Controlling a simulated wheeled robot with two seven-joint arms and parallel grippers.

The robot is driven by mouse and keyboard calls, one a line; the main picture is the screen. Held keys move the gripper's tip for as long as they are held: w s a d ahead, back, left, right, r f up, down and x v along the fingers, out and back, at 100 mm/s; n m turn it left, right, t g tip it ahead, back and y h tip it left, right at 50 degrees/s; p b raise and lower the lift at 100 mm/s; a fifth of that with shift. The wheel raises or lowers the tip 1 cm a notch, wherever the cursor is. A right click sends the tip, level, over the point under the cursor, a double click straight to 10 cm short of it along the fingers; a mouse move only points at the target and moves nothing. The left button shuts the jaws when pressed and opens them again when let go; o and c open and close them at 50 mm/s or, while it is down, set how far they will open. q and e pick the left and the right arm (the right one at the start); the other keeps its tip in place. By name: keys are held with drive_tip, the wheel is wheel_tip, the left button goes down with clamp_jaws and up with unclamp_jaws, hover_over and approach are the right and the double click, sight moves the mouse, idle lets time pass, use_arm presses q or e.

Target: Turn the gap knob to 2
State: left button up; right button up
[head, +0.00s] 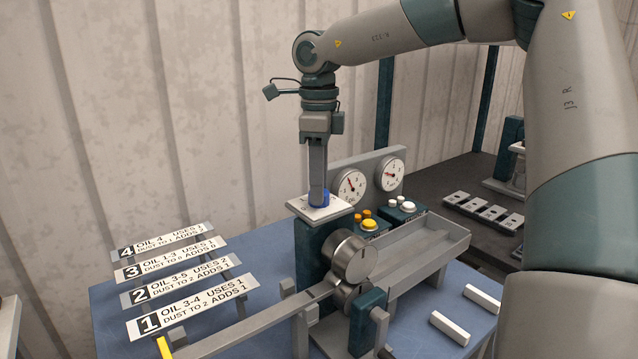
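The gap knob (326,199) is a small blue knob on a white dial plate (318,214) on top of the bender's dark green post. My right gripper (318,190) points straight down over it. Its near finger reaches down to the knob and covers part of it; the other finger is hidden behind. I cannot tell whether the fingers press on the knob. The dial's numbers are mostly hidden or too small to read. My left gripper is not in view.
Steel rollers (354,258) stand below the dial plate. Two round gauges (351,187) are behind it. A yellow button (370,224) and a grey tray (425,246) are to the right. Numbered signs (175,262) stand at left. White bars (449,328) lie on the blue table.

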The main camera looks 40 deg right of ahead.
drive_tip(key=o, duration=0.4)
drive_tip(key=shift+r, duration=0.1)
wheel_tip(320, 180, up, 17)
drive_tip(key=shift+r+b, duration=0.2)
drive_tip(key=shift+b, duration=0.1)
idle(0.3)
